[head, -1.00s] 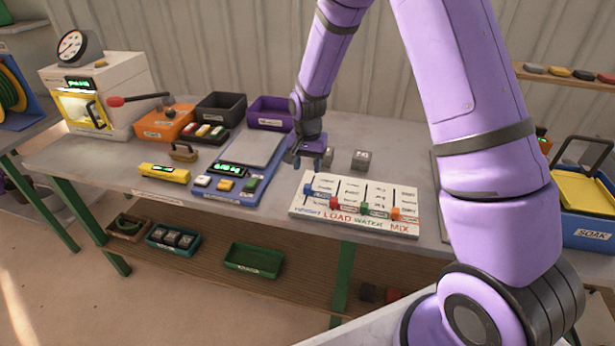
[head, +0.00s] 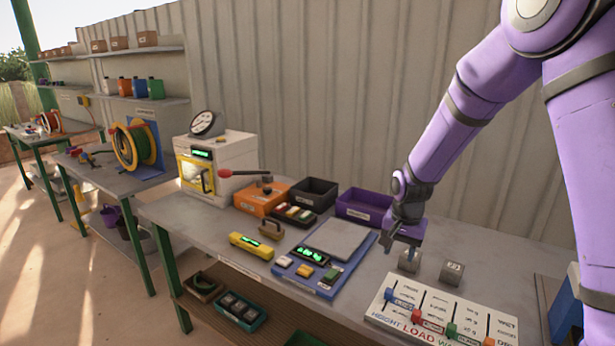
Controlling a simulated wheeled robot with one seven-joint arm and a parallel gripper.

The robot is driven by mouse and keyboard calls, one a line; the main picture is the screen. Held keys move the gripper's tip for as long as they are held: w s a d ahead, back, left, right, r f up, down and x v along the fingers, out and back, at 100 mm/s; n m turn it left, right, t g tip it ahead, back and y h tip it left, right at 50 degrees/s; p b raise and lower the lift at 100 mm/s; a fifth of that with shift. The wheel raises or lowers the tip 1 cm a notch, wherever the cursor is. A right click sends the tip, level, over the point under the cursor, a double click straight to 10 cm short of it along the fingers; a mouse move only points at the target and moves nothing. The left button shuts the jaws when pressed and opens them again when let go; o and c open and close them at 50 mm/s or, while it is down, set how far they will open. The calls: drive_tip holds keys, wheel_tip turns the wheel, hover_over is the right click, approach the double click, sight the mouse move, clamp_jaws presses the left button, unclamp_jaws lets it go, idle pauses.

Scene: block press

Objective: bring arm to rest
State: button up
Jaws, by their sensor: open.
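My purple arm comes in from the upper right, and its gripper (head: 404,247) points down over the workbench (head: 213,235). The jaws are open, just above and behind a small grey block (head: 409,262). I cannot tell whether the fingers touch that block. A second grey block (head: 452,272) with dark marks on top sits to the right, apart from the gripper.
Left of the gripper is a blue scale (head: 327,289) with a grey plate. A purple bin (head: 366,207) stands behind it. A slider board (head: 440,318) lies in front right. A white press (head: 218,158) with a gauge stands farther left.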

drive_tip(key=s+d+r+n+t, duration=0.1)
drive_tip(key=s+r, duration=0.2)
drive_tip(key=r, duration=0.3)
drive_tip(key=s+r+n, duration=0.1)
drive_tip(key=s+r, duration=0.2)
drive_tip(key=r, duration=0.2)
drive_tip(key=s+d+r+n+t, duration=0.1)
drive_tip(key=s+r+n+t, duration=0.1)
drive_tip(key=s+r, duration=0.5)
drive_tip(key=s+d+r+n+t, duration=0.1)
drive_tip(key=s+r, duration=0.7)
drive_tip(key=s, duration=1)
drive_tip(key=shift+s+d+n+t, duration=0.15)
drive_tip(key=shift+d+n+t, duration=0.25)
drive_tip(key=shift+d+n, duration=0.35)
